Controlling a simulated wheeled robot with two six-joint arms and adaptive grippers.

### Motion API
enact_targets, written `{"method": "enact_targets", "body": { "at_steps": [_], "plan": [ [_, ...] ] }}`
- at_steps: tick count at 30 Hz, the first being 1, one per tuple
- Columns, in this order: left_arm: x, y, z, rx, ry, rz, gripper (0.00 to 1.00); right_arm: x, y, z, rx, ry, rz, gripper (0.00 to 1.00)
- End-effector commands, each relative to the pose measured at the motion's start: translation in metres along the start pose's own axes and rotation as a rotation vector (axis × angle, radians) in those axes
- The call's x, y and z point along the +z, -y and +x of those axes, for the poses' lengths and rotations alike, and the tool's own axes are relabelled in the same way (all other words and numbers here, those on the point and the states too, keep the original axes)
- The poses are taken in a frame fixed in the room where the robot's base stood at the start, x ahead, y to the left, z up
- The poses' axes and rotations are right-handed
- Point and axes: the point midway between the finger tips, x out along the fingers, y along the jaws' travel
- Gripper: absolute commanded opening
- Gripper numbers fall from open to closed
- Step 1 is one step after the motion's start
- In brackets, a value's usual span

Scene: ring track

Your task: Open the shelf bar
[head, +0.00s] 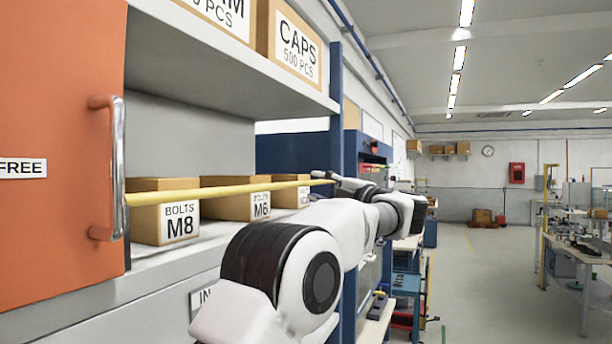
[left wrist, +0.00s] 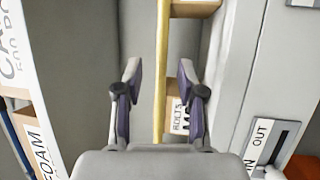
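The yellow shelf bar (head: 230,191) runs level across the front of the shelf opening, before the boxes. It spans from the orange panel's edge towards the blue post. My left gripper (head: 332,180) is at the bar's right end in the head view, beside the blue post. In the left wrist view the bar (left wrist: 162,70) passes between the two spread fingers of my left gripper (left wrist: 161,98), with gaps on both sides. The gripper is open; whether the bar lies fully between the fingertips in depth I cannot tell. My right gripper is not in view.
Boxes of bolts (head: 170,216) stand behind the bar. An orange panel with a chrome handle (head: 118,165) covers the left side. The blue post (head: 337,130) stands close to my gripper. An "OUT" label (left wrist: 262,132) sits beside a slot. Open floor (head: 480,270) lies right.

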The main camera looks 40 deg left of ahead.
Motion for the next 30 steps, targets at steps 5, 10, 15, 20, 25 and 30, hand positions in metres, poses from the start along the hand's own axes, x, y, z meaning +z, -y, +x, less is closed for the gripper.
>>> {"method": "enact_targets", "body": {
  "at_steps": [5, 10, 15, 20, 25, 30],
  "plan": [
    [0.000, -0.005, 0.036, -0.001, 0.000, 0.003, 0.39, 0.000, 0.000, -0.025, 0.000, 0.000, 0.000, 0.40],
    [0.001, -0.001, 0.049, 0.001, 0.002, 0.002, 0.39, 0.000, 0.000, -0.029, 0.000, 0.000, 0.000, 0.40],
    [0.001, 0.001, 0.049, 0.002, 0.003, 0.003, 0.39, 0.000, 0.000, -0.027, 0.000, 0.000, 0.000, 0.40],
    [0.001, 0.001, 0.049, 0.002, 0.003, 0.003, 0.00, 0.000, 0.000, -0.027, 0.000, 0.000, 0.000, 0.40],
    [0.001, 0.000, 0.049, 0.002, 0.003, 0.003, 0.00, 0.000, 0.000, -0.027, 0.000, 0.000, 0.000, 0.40],
    [0.002, 0.001, 0.048, 0.015, 0.004, 0.007, 0.00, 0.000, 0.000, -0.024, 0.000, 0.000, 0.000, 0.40]
  ]
}}
